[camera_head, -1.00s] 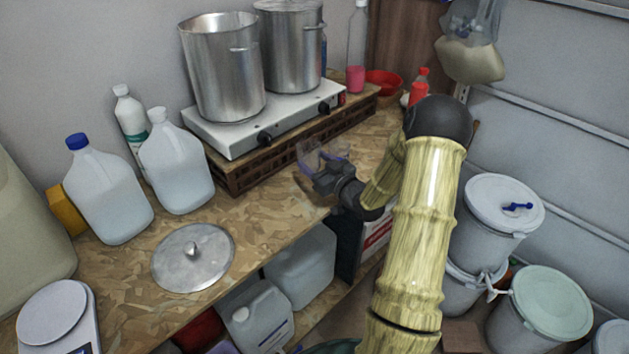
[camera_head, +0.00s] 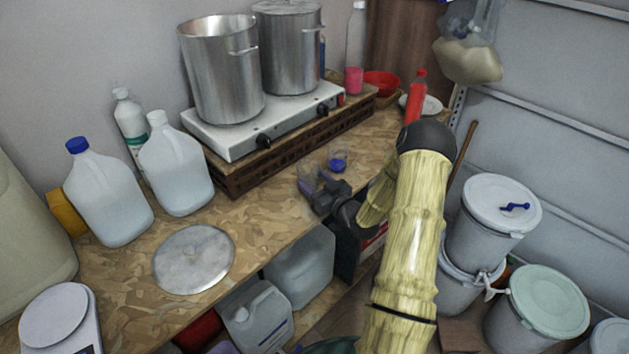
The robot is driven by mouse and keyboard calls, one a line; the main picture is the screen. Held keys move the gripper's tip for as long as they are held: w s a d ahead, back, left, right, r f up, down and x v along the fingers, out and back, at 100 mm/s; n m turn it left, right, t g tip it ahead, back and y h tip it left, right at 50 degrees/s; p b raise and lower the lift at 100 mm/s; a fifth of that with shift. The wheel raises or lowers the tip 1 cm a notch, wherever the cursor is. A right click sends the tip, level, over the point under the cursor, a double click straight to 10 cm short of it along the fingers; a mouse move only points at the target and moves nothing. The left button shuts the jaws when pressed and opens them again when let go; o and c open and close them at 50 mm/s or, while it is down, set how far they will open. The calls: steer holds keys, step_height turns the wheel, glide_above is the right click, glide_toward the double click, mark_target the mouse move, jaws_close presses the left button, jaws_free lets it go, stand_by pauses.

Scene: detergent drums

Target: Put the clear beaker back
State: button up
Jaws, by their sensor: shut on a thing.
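My gripper (camera_head: 313,190) is shut on a clear beaker (camera_head: 308,176), over the front part of the wooden worktop. The beaker is see-through and small in view, and the dark fingers cover part of it. I cannot tell whether its base touches the worktop. A second small clear vessel with blue contents (camera_head: 338,160) stands on the worktop just behind and to the right of my gripper, apart from the held beaker.
A hotplate (camera_head: 240,135) with two steel pots (camera_head: 222,75) stands on a wooden rack behind. Jugs (camera_head: 177,170) and a flat steel lid (camera_head: 193,259) are at left. A red bottle (camera_head: 416,95) stands back right. The worktop (camera_head: 265,215) between lid and gripper is clear.

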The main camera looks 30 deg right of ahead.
steer(key=o, duration=1)
steer(key=shift+f, duration=0.1)
steer(key=shift+a, duration=0.1)
steer(key=shift+r, duration=0.2)
steer(key=shift+b+v, duration=1.8)
steer(key=shift+v, duration=4.2)
